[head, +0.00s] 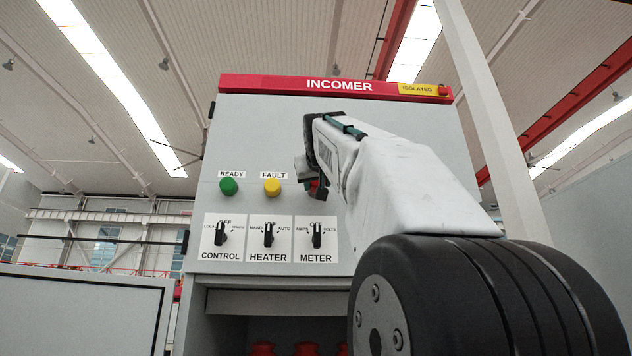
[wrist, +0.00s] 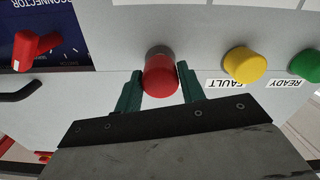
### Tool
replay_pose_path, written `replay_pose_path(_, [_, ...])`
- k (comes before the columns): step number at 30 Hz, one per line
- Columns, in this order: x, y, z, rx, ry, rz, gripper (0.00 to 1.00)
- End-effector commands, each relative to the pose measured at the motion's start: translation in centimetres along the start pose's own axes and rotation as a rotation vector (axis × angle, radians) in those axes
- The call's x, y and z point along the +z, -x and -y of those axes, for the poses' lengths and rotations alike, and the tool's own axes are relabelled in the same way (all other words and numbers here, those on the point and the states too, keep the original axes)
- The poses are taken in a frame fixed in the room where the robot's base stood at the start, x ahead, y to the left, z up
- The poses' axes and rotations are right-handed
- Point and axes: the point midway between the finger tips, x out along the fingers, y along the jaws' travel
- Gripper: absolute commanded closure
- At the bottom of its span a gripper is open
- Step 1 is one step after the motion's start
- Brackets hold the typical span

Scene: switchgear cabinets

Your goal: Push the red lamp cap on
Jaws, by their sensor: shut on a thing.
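The red lamp cap (wrist: 160,77) is between the two green fingers of my gripper (wrist: 159,88) in the wrist view, and the gripper is shut on it. A grey-brown round lamp base (wrist: 158,51) shows just behind the cap, at the panel face. The cap lines up closely with it; I cannot tell whether they touch or how far the cap sits on. In the head view my gripper (head: 311,182) is at the cabinet front, right of the yellow lamp, and only a little red shows by its fingers.
The yellow FAULT lamp (head: 272,187) and green READY lamp (head: 228,186) stand out to the left in the head view. The CONTROL (head: 221,234), HEATER (head: 268,234) and METER (head: 317,234) knobs sit below. A red handle (wrist: 36,48) shows in the wrist view.

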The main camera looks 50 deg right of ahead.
Motion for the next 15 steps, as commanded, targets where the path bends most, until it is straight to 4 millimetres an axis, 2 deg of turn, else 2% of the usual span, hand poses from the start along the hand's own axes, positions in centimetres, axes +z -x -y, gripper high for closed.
replay_pose_path(15, [0.0,-1.4,0.0,0.0,0.0,0.001,0.82])
